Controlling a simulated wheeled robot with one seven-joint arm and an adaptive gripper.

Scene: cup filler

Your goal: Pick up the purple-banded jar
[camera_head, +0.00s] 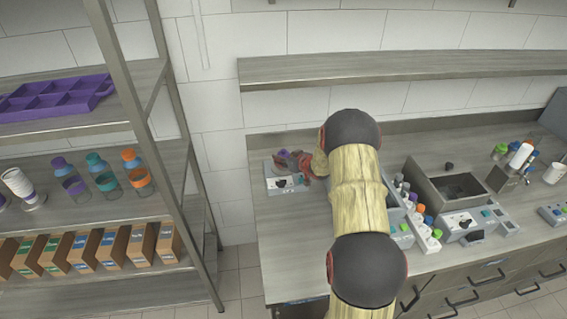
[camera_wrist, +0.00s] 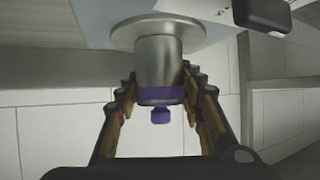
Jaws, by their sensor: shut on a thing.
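The purple-banded jar (camera_wrist: 160,64) is a metallic cylinder with a purple band and a small purple knob. In the wrist view its wide round metal end lies against or just in front of a pale panel; I cannot tell if they touch. My gripper (camera_wrist: 163,98) has one finger on each side of the jar near the purple band and is shut on it. In the head view my gripper (camera_head: 300,163) is over a small grey machine (camera_head: 284,184) at the bench's left end. There only a bit of purple (camera_head: 283,153) shows beside the fingers.
A metal-framed shelf rack (camera_head: 178,110) stands left of the bench, holding a purple tray (camera_head: 50,97), banded bottles and brown boxes. A wall shelf (camera_head: 400,68) runs above the bench. Small coloured-cap bottles (camera_head: 421,226) and a dark-topped box (camera_head: 432,190) stand right of my arm.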

